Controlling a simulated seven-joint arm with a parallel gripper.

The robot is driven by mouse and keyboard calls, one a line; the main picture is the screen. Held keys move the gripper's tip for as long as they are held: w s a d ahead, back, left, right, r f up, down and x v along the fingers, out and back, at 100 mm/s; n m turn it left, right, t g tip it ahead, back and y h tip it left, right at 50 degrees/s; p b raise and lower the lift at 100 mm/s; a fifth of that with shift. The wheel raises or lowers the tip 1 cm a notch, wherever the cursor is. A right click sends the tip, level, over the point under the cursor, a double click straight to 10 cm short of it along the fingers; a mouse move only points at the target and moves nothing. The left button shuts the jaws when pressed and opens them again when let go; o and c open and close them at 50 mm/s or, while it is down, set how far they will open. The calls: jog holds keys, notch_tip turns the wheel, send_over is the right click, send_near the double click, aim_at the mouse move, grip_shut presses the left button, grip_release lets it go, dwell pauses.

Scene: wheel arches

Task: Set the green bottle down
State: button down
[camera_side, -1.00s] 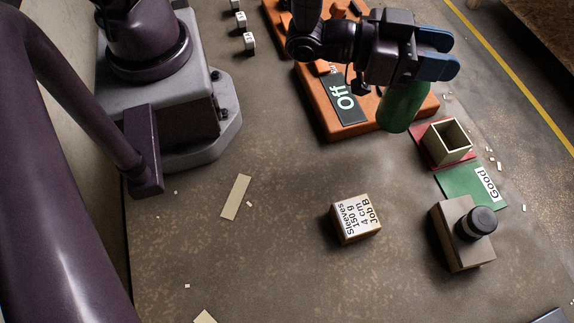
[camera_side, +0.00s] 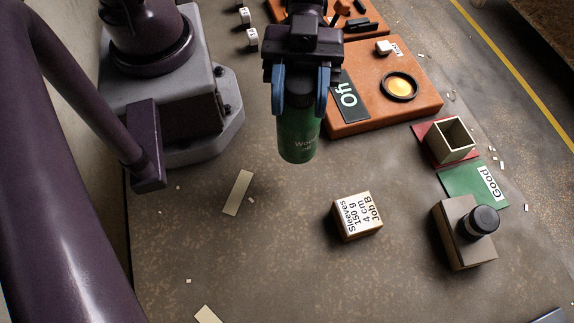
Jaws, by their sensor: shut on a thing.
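The green bottle (camera_side: 298,135) has a dark cap end at the top and pale lettering on its side, only partly readable. My gripper (camera_side: 300,108) is shut on it, with one blue finger on each side of its upper part. The bottle hangs nearly upright at the upper middle of the side view, left of the orange board (camera_side: 375,118). It looks to be above the table (camera_side: 270,265), but how far its base is from the surface is hard to tell.
A box labelled Sleeves (camera_side: 357,216) stands below and right of the bottle. The table's middle and lower left are mostly clear.

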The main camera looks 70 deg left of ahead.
aim_at(283, 136)
jog(key=shift+s+a+m+g, duration=0.2)
jog(key=shift+s+m+g, duration=0.2)
jog(key=shift+s+g, duration=0.15)
jog(key=shift+s+a+f+g+y, duration=0.1)
jog(key=shift+s+f+g+y, duration=0.1)
jog(key=shift+g+y, duration=0.2)
jog(key=shift+f, duration=3.7)
jog(key=shift+f, duration=0.2)
jog(key=c, duration=0.7)
grip_release()
jog(key=shift+r, duration=0.1)
jog(key=v, duration=0.7)
jog(key=shift+w+a, duration=0.2)
jog(key=shift+a, duration=0.05)
